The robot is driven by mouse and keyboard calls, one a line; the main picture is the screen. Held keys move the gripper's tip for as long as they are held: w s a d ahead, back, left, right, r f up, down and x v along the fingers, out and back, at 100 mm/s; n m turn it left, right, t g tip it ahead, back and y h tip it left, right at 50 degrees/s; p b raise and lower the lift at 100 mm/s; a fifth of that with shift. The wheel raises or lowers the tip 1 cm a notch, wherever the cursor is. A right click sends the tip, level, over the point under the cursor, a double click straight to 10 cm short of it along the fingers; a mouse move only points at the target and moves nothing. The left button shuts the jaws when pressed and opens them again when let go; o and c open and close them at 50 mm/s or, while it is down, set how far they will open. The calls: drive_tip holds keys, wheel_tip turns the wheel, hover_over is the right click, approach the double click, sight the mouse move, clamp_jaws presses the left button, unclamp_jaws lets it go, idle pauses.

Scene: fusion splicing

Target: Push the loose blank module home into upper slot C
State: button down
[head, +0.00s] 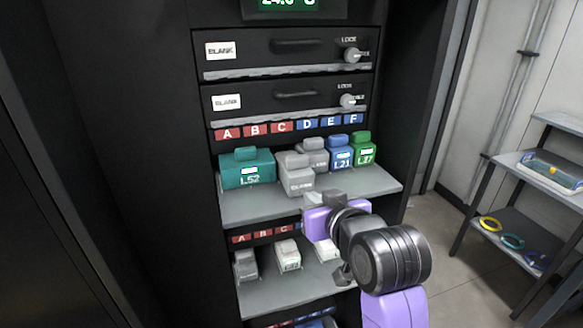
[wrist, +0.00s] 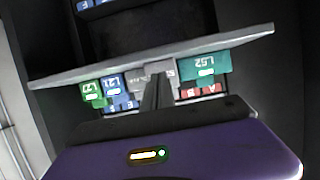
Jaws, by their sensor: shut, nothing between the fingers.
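The loose grey blank module (head: 300,180) stands upright on the upper shelf below the red C label (head: 281,126). It sticks out further toward the front than the modules around it. My gripper (head: 318,201) is shut and empty, just in front of the shelf edge and slightly below and right of the blank. In the wrist view, which is upside down, the shut fingers (wrist: 156,92) point at the grey modules (wrist: 153,68) and cover part of them. Whether the fingertips touch the blank cannot be told.
On the upper shelf (head: 245,208), a teal L52 module (head: 247,173) stands left; another grey module (head: 315,151), a blue L21 module (head: 341,156) and a green L27 module (head: 363,152) stand right. A lower shelf (head: 275,293) holds several modules. A side rack (head: 548,180) stands at right.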

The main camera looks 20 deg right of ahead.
sight(302, 184)
drive_tip(key=shift+w, duration=5.6)
drive_tip(key=shift+s+p, duration=1.7)
drive_tip(key=shift+s, duration=2.35)
drive_tip(key=shift+w+r, duration=0.1)
drive_tip(key=shift+r, duration=0.15)
wheel_tip(302, 184, up, 5)
drive_tip(key=t, duration=0.2)
drive_tip(key=shift+r+t, duration=0.1)
drive_tip(key=shift+t, duration=0.3)
drive_tip(key=s+f, duration=0.6)
drive_tip(key=s, duration=0.9)
drive_tip(key=s+f+g, duration=0.1)
drive_tip(key=s+f, duration=0.5)
drive_tip(key=s, duration=1)
drive_tip(key=s+f+g, duration=0.1)
drive_tip(key=s+f, duration=0.5)
drive_tip(key=s, duration=1)
